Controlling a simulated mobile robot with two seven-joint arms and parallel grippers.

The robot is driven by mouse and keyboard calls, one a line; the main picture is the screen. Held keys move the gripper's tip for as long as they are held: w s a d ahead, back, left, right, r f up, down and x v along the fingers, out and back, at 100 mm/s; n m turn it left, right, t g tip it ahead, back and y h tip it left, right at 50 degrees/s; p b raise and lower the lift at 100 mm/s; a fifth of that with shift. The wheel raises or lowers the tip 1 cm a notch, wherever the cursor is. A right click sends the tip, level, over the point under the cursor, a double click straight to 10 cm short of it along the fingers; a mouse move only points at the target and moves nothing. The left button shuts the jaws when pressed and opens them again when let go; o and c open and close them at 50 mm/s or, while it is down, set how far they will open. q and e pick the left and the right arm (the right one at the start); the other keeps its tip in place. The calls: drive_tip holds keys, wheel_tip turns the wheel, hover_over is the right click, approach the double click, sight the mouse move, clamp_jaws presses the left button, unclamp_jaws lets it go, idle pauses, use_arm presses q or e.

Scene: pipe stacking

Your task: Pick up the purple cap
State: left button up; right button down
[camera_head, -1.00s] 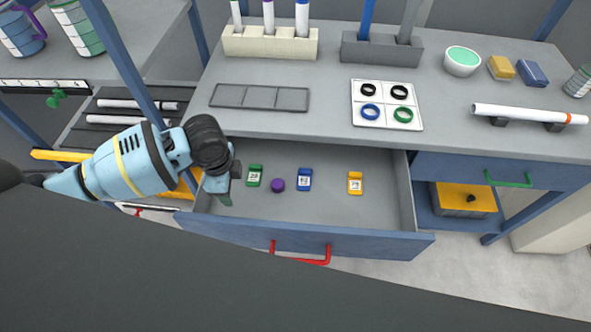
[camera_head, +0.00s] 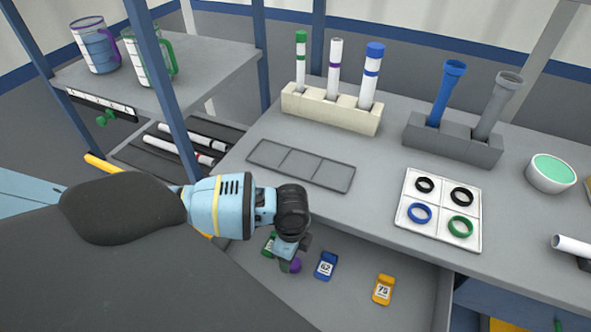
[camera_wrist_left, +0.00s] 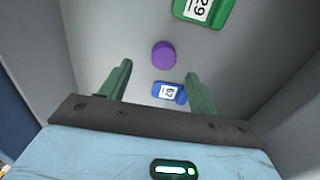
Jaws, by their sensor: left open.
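The purple cap (camera_head: 295,266) lies in the open drawer, partly hidden behind my left gripper (camera_head: 287,262) in the head view. In the left wrist view the purple cap (camera_wrist_left: 163,54) shows whole on the drawer floor. There it appears slightly beyond the gap between the two green fingers of my left gripper (camera_wrist_left: 158,72). The fingers are apart, with nothing held between them. My right gripper is not in view.
In the drawer (camera_head: 350,300), a green box (camera_head: 269,243), a blue box (camera_head: 326,265) and a yellow box (camera_head: 384,289) lie near the cap. The tabletop above holds a ring board (camera_head: 439,210), a grey tray (camera_head: 301,165) and a cream pipe stand (camera_head: 331,108).

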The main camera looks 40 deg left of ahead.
sight(294, 263)
use_arm(q)
drive_tip(key=shift+w+f+b, duration=0.2)
drive_tip(key=shift+f, duration=1.25)
drive_tip(key=shift+w+f+b, duration=0.2)
drive_tip(key=shift+f, duration=1.25)
drive_tip(key=shift+c, duration=0.3)
drive_tip(key=c, duration=1)
